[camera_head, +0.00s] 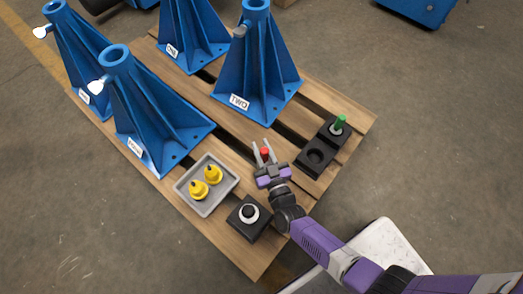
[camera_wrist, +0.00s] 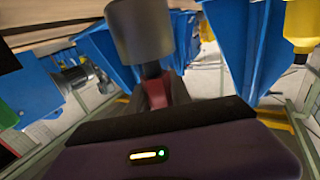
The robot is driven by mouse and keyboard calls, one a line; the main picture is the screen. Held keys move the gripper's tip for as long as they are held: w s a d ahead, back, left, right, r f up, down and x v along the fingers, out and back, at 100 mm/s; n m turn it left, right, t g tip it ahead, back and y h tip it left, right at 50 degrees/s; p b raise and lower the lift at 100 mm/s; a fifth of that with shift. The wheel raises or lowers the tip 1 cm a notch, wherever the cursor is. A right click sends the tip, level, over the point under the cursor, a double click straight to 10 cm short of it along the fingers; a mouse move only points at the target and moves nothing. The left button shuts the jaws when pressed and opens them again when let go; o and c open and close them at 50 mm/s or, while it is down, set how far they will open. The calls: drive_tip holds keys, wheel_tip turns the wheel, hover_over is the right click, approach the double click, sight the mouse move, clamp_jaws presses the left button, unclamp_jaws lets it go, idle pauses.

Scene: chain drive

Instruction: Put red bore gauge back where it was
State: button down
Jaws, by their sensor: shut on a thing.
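My gripper (camera_head: 264,152) is shut on the red bore gauge (camera_head: 265,152) above the front part of the pallet; its red part shows between the fingers. In the wrist view a red piece (camera_wrist: 156,90) sits between the fingers, with a wide grey cylinder (camera_wrist: 141,32) on a thin stem beyond it. A black two-hole holder (camera_head: 326,143) lies right of my gripper. The green gauge (camera_head: 340,122) stands upright in its far hole; its near hole (camera_head: 317,156) is empty. My gripper is left of that hole, apart from the holder.
Several blue stands rise from the wooden pallet, the one marked TWO (camera_head: 257,75) just beyond my gripper. A grey tray (camera_head: 222,199) with two yellow pieces (camera_head: 213,174) lies to the left. A black block (camera_head: 238,230) with a white ring (camera_head: 250,203) is at the near edge.

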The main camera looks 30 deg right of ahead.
drive_tip(key=shift+w+f, duration=0.1)
drive_tip(key=shift+f, duration=0.15)
drive_tip(key=shift+f, duration=0.1)
drive_tip(key=shift+f+b, duration=0.35)
drive_tip(key=shift+b, duration=0.05)
drive_tip(key=shift+f, duration=0.2)
drive_tip(key=c, duration=1.2)
unclamp_jaws()
drive_tip(key=shift+o, duration=0.2)
